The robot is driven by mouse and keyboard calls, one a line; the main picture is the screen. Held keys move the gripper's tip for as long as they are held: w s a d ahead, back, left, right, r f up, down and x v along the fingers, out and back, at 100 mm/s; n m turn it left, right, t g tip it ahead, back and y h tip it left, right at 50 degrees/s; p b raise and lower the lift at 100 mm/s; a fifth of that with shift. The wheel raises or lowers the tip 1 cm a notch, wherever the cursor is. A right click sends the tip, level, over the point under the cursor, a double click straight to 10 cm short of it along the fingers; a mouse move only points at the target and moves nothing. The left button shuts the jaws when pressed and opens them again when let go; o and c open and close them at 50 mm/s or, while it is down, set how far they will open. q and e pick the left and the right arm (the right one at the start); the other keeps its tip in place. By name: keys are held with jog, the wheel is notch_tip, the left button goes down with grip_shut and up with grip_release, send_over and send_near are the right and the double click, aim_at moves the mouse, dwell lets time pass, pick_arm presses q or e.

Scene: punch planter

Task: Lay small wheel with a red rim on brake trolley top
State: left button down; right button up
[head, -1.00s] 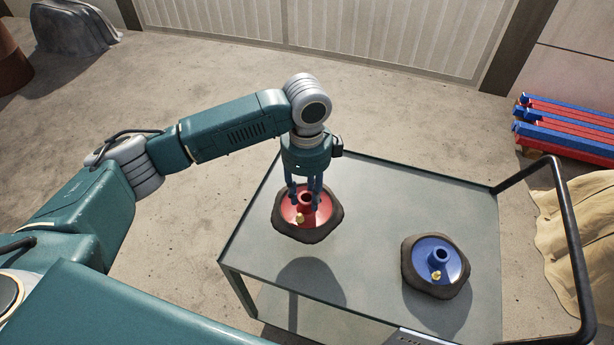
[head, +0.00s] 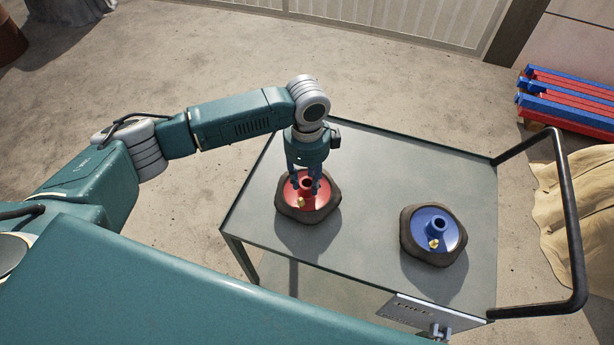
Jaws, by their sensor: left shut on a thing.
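The small wheel with a red rim (head: 322,202) has a dark tyre and a red hub with a small brass piece. It is over the left part of the brake trolley's grey top (head: 370,190), lying roughly flat. My left gripper (head: 306,184) points down from above and is shut on the wheel's red hub. The wheel's shadow falls just below it on the top; I cannot tell if the tyre touches the surface. My right gripper is not in view.
A similar wheel with a blue rim (head: 452,236) lies on the right part of the trolley top. A black handle rail (head: 570,220) rises at the right end. Red and blue bars (head: 568,98) and a tan cloth (head: 580,215) are beyond it. The top between the wheels is clear.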

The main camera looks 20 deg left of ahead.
pick_arm(q)
jog(key=c, duration=1.7)
grip_release()
jog(key=o, duration=0.5)
jog(key=shift+r, duration=0.1)
notch_tip(320, 180, up, 12)
jog(key=shift+b, duration=0.6)
jog(key=shift+s, duration=0.1)
